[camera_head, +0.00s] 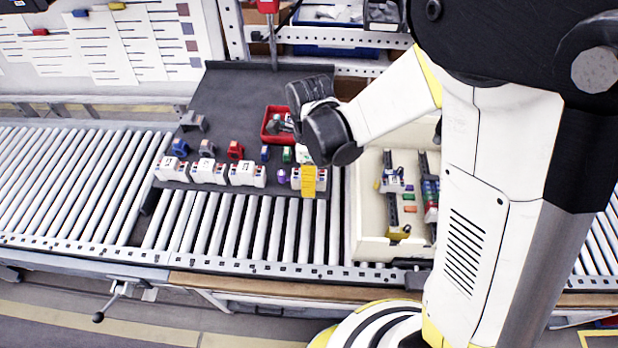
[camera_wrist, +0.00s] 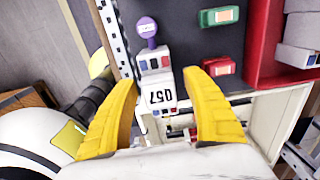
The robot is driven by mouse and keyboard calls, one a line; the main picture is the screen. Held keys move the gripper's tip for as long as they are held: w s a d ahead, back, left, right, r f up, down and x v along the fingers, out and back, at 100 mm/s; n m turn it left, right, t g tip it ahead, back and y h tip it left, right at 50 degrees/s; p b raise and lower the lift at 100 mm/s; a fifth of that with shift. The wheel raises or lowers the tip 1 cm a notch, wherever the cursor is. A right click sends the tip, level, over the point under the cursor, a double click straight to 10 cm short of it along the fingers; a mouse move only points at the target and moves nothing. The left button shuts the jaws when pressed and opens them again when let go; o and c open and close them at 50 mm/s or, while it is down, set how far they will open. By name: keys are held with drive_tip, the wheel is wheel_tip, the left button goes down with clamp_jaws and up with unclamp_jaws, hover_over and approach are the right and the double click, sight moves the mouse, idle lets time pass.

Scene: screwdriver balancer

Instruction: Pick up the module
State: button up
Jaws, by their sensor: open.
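A white module (camera_wrist: 158,95) with a printed label and small red and blue parts lies between the two yellow fingers of my gripper (camera_wrist: 160,86) in the wrist view. The fingers are open, one on each side, with a visible gap to the module. In the head view the yellow fingers (camera_head: 308,182) are over the right-hand module (camera_head: 295,180) at the front edge of a black mat (camera_head: 240,100), hiding part of it. Three similar white modules, the left (camera_head: 171,168), the middle (camera_head: 208,171) and the right (camera_head: 247,174), stand in a row to its left.
A purple round-topped piece (camera_wrist: 147,28) stands close by the module. Small coloured pieces and a red bin (camera_head: 266,131) are behind it on the mat. A cream crate (camera_head: 372,248) with parts stands to the right. Roller conveyor (camera_head: 230,225) lies clear in front.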

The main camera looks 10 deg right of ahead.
drive_tip(key=shift+f, duration=0.8)
clamp_jaws()
drive_tip(key=shift+r, duration=0.15)
